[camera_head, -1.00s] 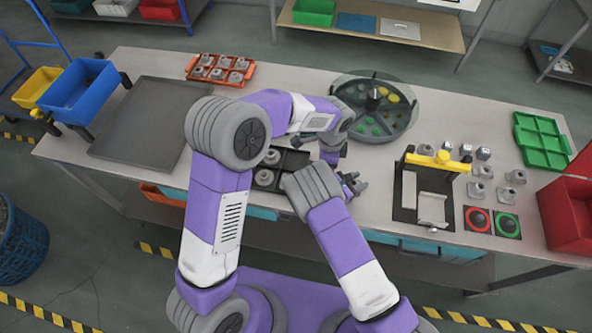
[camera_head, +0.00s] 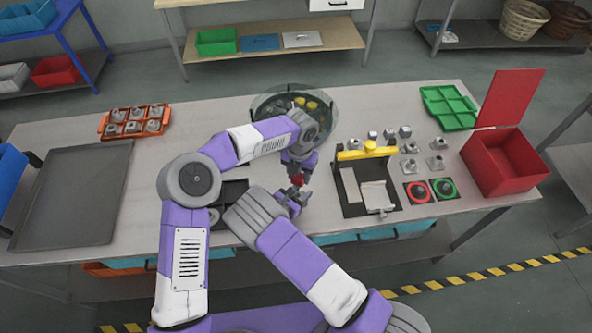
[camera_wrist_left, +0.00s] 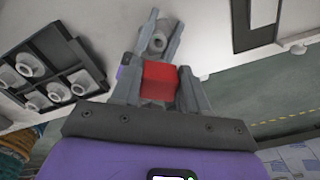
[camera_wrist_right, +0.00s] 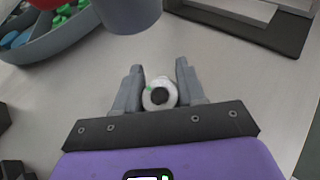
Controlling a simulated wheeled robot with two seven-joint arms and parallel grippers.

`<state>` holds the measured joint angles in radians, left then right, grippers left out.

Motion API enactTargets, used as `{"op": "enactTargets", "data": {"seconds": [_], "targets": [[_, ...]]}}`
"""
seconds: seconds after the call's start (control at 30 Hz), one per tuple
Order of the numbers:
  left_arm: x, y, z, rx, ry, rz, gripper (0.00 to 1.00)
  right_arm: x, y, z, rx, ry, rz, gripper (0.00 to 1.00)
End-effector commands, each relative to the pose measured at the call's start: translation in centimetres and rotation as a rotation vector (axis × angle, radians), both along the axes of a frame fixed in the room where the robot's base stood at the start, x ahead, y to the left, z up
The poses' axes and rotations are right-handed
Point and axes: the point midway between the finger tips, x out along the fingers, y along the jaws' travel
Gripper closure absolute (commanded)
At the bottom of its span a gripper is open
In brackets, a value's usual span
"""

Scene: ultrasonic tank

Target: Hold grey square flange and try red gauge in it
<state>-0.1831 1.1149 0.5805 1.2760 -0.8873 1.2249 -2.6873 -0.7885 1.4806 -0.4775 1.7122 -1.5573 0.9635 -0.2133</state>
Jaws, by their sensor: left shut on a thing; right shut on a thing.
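My left gripper (camera_head: 298,176) is shut on the red gauge (camera_wrist_left: 159,80), whose red block sits between its fingers in the left wrist view. My right gripper (camera_head: 295,200) is shut on the grey flange (camera_wrist_right: 160,95). The flange's round hub and dark hole face the right wrist camera; its square base is mostly hidden. In the left wrist view the flange (camera_wrist_left: 156,42) is just beyond the red block, between the right gripper's fingers. The gauge is close above the flange in the head view (camera_head: 297,182). I cannot tell whether they touch.
A dark compartment tray (camera_wrist_left: 62,62) with grey parts lies left of the grippers. A round carousel (camera_head: 262,106) is behind. A fixture with a yellow bar (camera_head: 362,154), loose flanges, red and green buttons (camera_head: 443,188) and a red bin (camera_head: 505,168) are to the right.

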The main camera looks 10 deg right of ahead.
Motion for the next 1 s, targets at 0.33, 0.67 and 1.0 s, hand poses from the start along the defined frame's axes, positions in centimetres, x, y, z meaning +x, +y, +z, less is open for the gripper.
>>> {"op": "enactTargets", "data": {"seconds": [0.33, 0.67, 1.0], "targets": [[0.3, -0.1, -1.5, 0.001, 0.001, -0.24, 0.87, -0.3, 0.0, -0.5, 0.005, 0.013, -0.001, 0.95], [0.2, -0.1, -3.8, 0.0, 0.002, -0.24, 0.87, -0.3, 0.0, -0.5, 0.005, 0.014, 0.0, 0.95], [0.3, -0.1, -6.5, 0.001, 0.0, -0.239, 0.87, -0.4, 0.0, -0.5, 0.005, 0.014, 0.0, 0.95]]}}
